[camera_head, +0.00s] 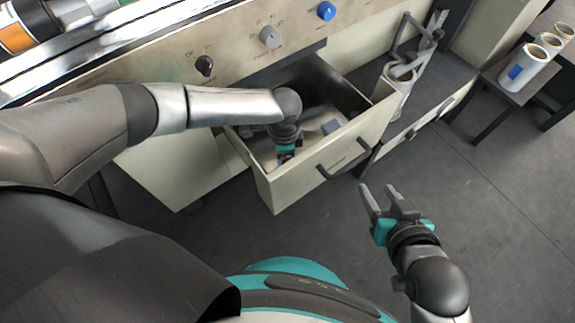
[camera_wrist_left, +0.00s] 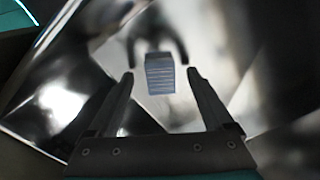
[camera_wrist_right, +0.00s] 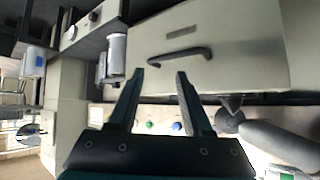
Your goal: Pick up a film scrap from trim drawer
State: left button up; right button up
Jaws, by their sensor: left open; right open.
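The trim drawer (camera_head: 290,188) is pulled open, with a shiny metal inside. My left gripper (camera_head: 285,157) reaches down into it and is open. In the left wrist view a small blue-and-white striped block (camera_wrist_left: 160,79), which may be a film scrap, lies ahead of the parted fingertips, in line with the gap. No finger visibly touches it. My right gripper (camera_head: 380,191) is open and empty, outside in front of the drawer.
Knobs, including a blue one (camera_head: 326,11), sit on the panel above the drawer. A drawer handle (camera_head: 343,160) sticks out in front. A white roll (camera_head: 393,88) stands right of the drawer, and more rolls stand on a dark stand (camera_head: 513,90). The floor at right is clear.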

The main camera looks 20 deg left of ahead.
pick_arm(q)
jog(key=shift+f+b, duration=0.35)
jog(key=shift+f, duration=0.2)
pick_arm(e)
jog(key=shift+w+a+r+t+y, duration=0.1)
jog(key=shift+w+a+t+y, duration=0.1)
jog(key=shift+a+t, duration=0.15)
jog(key=shift+w+a+r+t+y, duration=0.1)
jog(key=shift+a+t+y, duration=0.15)
jog(key=shift+a, duration=0.2)
pick_arm(q)
grip_shut()
jog(key=shift+r, duration=0.15)
pick_arm(e)
jog(key=shift+s+f, duration=0.1)
